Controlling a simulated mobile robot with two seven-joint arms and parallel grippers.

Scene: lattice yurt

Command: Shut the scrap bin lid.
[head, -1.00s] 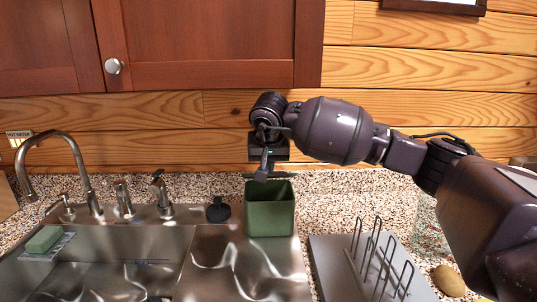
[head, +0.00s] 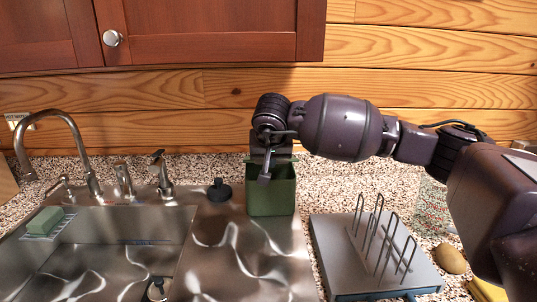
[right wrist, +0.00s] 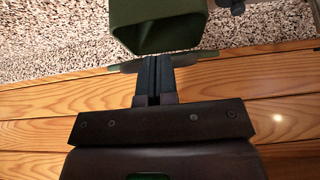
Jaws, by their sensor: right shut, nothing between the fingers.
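The green scrap bin (head: 270,200) stands on the counter at the back edge of the steel sink, its top open. Its lid (head: 284,158) shows as a thin green edge behind the opening, raised at the back. My right gripper (head: 264,178) points down over the bin's opening, shut and empty. In the right wrist view the shut fingers (right wrist: 157,62) lie across the thin lid edge (right wrist: 205,54), near the open bin (right wrist: 158,36). I cannot tell whether they touch the lid. My left gripper is out of view.
A wooden wall stands close behind the bin, with a red cabinet (head: 200,35) above. A black sink stopper (head: 219,190) is to the bin's left. A grey board with a wire rack (head: 340,270) lies to the right. The tap (head: 60,125) is far left.

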